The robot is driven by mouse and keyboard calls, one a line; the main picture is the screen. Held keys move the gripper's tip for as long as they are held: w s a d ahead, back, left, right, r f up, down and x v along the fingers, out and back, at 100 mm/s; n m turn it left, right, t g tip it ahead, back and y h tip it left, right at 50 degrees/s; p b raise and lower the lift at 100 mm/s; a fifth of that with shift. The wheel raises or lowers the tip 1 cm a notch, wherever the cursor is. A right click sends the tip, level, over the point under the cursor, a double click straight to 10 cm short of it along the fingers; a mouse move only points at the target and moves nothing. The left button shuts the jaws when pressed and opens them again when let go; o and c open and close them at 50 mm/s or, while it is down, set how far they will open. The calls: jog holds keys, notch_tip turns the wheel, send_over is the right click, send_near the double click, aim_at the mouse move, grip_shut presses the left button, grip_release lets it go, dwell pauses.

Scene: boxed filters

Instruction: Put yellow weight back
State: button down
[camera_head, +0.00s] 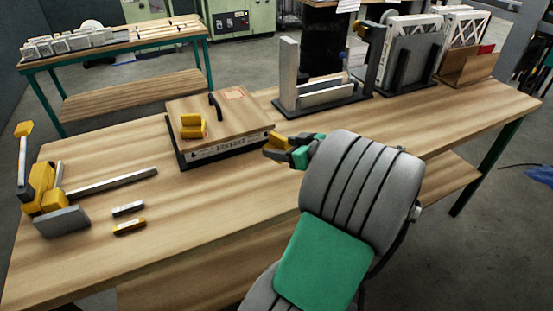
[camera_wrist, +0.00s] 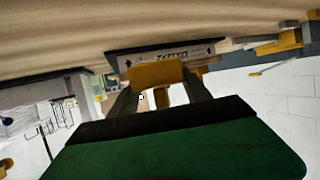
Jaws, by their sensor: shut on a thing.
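My gripper (camera_head: 283,150) is shut on a yellow weight (camera_head: 272,145) at the right front corner of a boxed filter (camera_head: 225,147). In the wrist view, the held yellow weight (camera_wrist: 154,74) sits between the two fingers of my gripper (camera_wrist: 160,89), in front of the box's labelled side (camera_wrist: 120,60). I cannot tell whether the weight touches the box. A second yellow weight (camera_head: 192,127) rests on the wooden top of the box, left of a black handle (camera_head: 215,104).
A yellow clamp-like tool with a metal bar (camera_head: 112,180) lies at the table's left. Two small bars (camera_head: 128,210) (camera_head: 129,227) lie near it. Filter racks (camera_head: 322,92) (camera_head: 407,63) stand at the back right. The table (camera_head: 215,215) is clear in front of the box.

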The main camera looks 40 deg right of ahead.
aim_at(277, 166)
jog(key=shift+w+d+f, duration=0.35)
jog(key=shift+w+f, duration=0.5)
jog(key=f, duration=0.4)
jog(key=shift+w+d+p, duration=0.15)
jog(key=shift+w+p, duration=0.2)
jog(key=shift+w, duration=0.05)
jog(key=shift+f, duration=0.15)
jog(key=shift+f+b, duration=0.15)
jog(key=shift+b, duration=0.15)
jog(key=shift+c, duration=2.4)
grip_release()
jog(key=shift+s, duration=0.1)
